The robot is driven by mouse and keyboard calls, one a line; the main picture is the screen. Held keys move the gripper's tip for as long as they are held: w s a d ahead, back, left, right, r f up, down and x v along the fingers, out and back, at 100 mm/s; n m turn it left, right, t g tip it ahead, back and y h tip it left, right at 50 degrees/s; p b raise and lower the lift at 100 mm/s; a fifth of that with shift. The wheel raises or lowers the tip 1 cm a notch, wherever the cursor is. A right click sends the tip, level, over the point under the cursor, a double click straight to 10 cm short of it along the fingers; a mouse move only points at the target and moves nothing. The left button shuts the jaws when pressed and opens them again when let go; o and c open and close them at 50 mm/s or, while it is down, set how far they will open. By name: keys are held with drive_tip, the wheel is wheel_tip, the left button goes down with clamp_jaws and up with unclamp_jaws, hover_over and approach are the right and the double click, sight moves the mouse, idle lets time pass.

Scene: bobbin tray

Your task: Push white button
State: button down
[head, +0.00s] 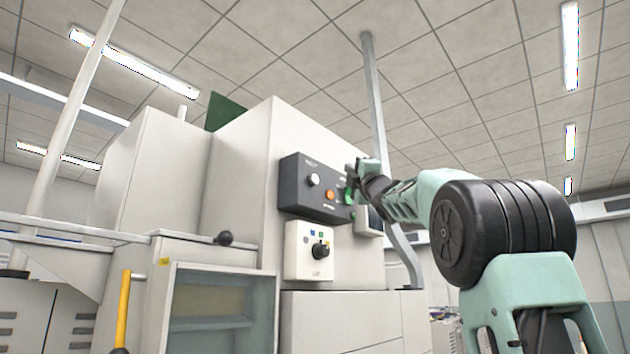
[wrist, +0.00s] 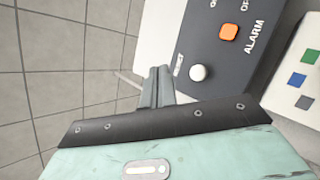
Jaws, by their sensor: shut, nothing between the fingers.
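The white button (head: 313,179) is a small round cap at the upper left of a dark control panel (head: 296,199) on the machine's wall. It also shows in the wrist view (wrist: 198,72), just right of my fingertips, apart from them in the picture. My gripper (head: 353,172) is in front of the panel's right part in the head view. In the wrist view its two fingers (wrist: 157,74) are together and empty. Whether the fingertips touch the panel I cannot tell.
An orange button (head: 330,195) marked ALARM in the wrist view (wrist: 228,32) sits close to the white one. A pale box with a black knob (head: 319,249) is below the panel. A slanted grey post (head: 379,110) stands beyond the machine's right side.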

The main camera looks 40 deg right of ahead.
drive_tip(key=shift+y, duration=0.3)
drive_tip(key=p, duration=0.2)
approach(317, 176)
drive_tip(key=shift+s+d+r+x, duration=0.1)
drive_tip(key=shift+s+r+x, duration=0.05)
drive_tip(key=shift+x, duration=0.7)
drive_tip(key=shift+s+d+r+x, duration=0.1)
drive_tip(key=shift+s+x, duration=0.05)
drive_tip(key=shift+x, duration=0.75)
drive_tip(key=shift+s+r+x, duration=0.1)
drive_tip(key=shift+r+x, duration=0.05)
drive_tip(key=shift+x, duration=0.7)
drive_tip(key=shift+w, duration=0.1)
drive_tip(key=shift+w, duration=0.3)
drive_tip(key=shift+w, duration=0.55)
drive_tip(key=shift+s, duration=0.1)
idle(0.5)
drive_tip(key=shift+s+b, duration=0.6)
drive_tip(key=shift+s, duration=0.2)
